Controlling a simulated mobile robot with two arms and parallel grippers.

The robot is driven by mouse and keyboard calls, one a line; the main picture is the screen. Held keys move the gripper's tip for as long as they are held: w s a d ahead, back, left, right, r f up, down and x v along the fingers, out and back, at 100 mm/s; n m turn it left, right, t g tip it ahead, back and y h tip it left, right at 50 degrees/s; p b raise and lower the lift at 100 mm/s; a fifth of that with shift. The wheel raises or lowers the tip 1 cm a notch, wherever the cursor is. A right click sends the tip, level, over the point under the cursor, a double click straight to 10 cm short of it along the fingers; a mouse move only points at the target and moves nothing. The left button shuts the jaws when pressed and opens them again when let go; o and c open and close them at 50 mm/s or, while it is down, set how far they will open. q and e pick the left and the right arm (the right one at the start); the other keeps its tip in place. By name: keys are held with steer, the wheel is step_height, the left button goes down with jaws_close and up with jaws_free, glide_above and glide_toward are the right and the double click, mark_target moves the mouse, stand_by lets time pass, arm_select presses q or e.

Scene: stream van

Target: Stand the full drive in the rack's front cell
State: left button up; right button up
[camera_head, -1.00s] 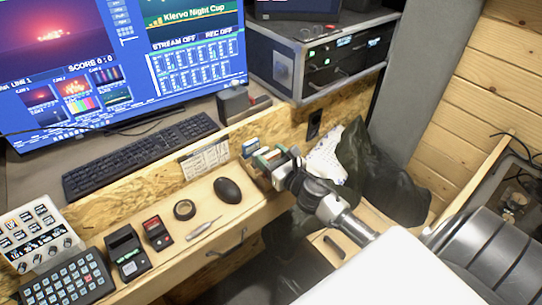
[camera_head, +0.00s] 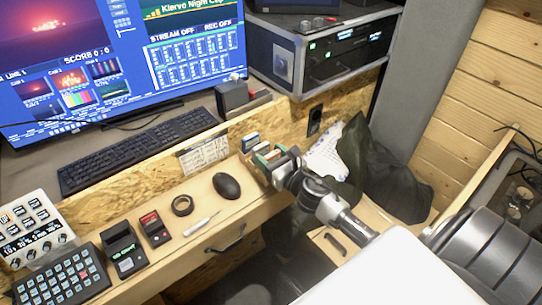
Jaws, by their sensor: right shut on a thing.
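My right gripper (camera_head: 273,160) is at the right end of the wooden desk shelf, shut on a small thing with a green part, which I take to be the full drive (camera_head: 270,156). The fingers hide most of it. The gripper is at the drive rack (camera_head: 247,161), beside the blue-and-white drive (camera_head: 250,142) at its back end. The rack is small and partly covered, so I cannot tell whether the held drive is inside the front cell or just above it. My left gripper is not in view.
A black mouse (camera_head: 227,186), a tape roll (camera_head: 183,205), a screwdriver-like tool (camera_head: 201,226) and two small dark devices, one at the left (camera_head: 123,250), lie on the shelf. A keyboard (camera_head: 140,152) is behind. A dark bag (camera_head: 385,175) is right of the gripper.

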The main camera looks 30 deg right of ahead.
steer(key=shift+f, duration=0.35)
steer(key=o, duration=1)
steer(key=shift+o, duration=0.2)
steer(key=shift+s, duration=0.1)
steer(key=s+b, duration=0.2)
steer(key=s, duration=0.8)
steer(key=shift+s+d+b, duration=0.3)
steer(key=shift+s+d, duration=0.05)
steer(key=shift+d, duration=0.05)
